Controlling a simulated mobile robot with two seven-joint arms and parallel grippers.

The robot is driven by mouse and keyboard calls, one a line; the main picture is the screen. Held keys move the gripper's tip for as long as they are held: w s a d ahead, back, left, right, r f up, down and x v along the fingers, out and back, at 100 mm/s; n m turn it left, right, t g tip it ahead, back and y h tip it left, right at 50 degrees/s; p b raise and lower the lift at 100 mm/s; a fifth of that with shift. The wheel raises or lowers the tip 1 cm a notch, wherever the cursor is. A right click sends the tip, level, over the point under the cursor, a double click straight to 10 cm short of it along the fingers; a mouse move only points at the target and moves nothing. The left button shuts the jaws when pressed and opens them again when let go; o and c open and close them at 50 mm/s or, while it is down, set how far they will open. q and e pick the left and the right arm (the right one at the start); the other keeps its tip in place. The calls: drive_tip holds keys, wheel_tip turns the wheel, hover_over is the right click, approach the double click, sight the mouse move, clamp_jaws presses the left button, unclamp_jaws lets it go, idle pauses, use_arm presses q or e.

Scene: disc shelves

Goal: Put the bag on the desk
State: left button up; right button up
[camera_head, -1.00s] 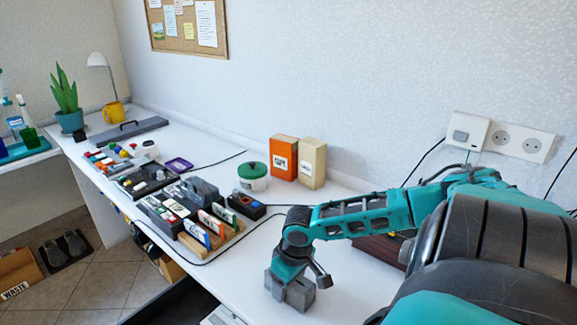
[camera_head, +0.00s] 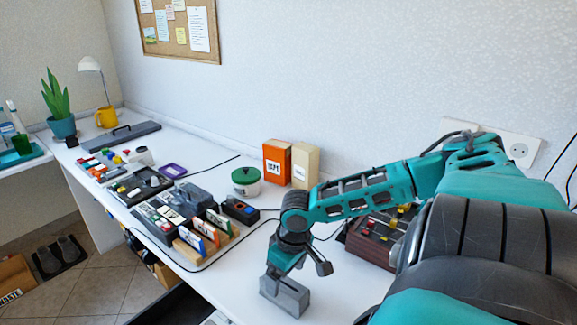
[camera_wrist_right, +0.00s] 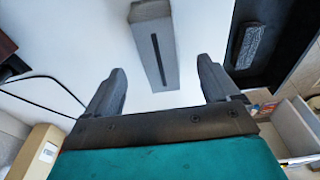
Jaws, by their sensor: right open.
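I cannot make out a bag in either view. The white desk (camera_head: 338,288) runs along the wall. My right gripper (camera_wrist_right: 160,72) points down over the desk's near end, fingers apart, with nothing between the tips. In the head view the right gripper (camera_head: 281,268) sits close over a grey slotted block (camera_head: 285,297). In the wrist view this block (camera_wrist_right: 152,45) lies beyond the fingertips; I cannot tell whether they touch it. My left gripper is out of view.
A dark red box (camera_head: 372,244) stands behind my right arm. An orange box (camera_head: 276,163), a beige box (camera_head: 304,168) and a green-lidded jar (camera_head: 246,183) stand by the wall. Trays of small items and cables fill the desk's left part. A black area (camera_wrist_right: 285,45) lies past the desk edge.

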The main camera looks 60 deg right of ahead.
sight(289, 286)
drive_tip(key=r, duration=0.2)
drive_tip(key=r+p, duration=0.1)
drive_tip(key=r, duration=0.1)
drive_tip(key=s+r+p, duration=0.1)
drive_tip(key=shift+r, duration=0.4)
drive_tip(key=s+a+f+n, duration=0.1)
drive_tip(key=a+f, duration=0.1)
drive_tip(key=a, duration=0.1)
drive_tip(key=s+a+f+n+y, duration=0.1)
drive_tip(key=a, duration=0.3)
drive_tip(key=s+a+f+n, duration=0.1)
drive_tip(key=a+f, duration=0.1)
drive_tip(key=a, duration=0.2)
drive_tip(key=shift+s+f, duration=0.35)
drive_tip(key=shift+s, duration=0.05)
drive_tip(key=shift+s+a+r+t, duration=0.45)
drive_tip(key=shift+s+a+r, duration=0.55)
drive_tip(key=shift+a, duration=1.75)
drive_tip(key=shift+s+a+r+t, duration=0.55)
drive_tip(key=shift+s+a, duration=0.8)
drive_tip(key=shift+a, duration=1.35)
drive_tip(key=w+a+f+t+y, duration=0.1)
drive_tip(key=w+a+f+t, duration=0.1)
drive_tip(key=w+f+t, duration=0.5)
wheel_tip(289, 286, down, 2)
drive_tip(key=shift+w+a+f, duration=0.1)
drive_tip(key=shift+w+a, duration=0.2)
drive_tip(key=shift+a, duration=0.1)
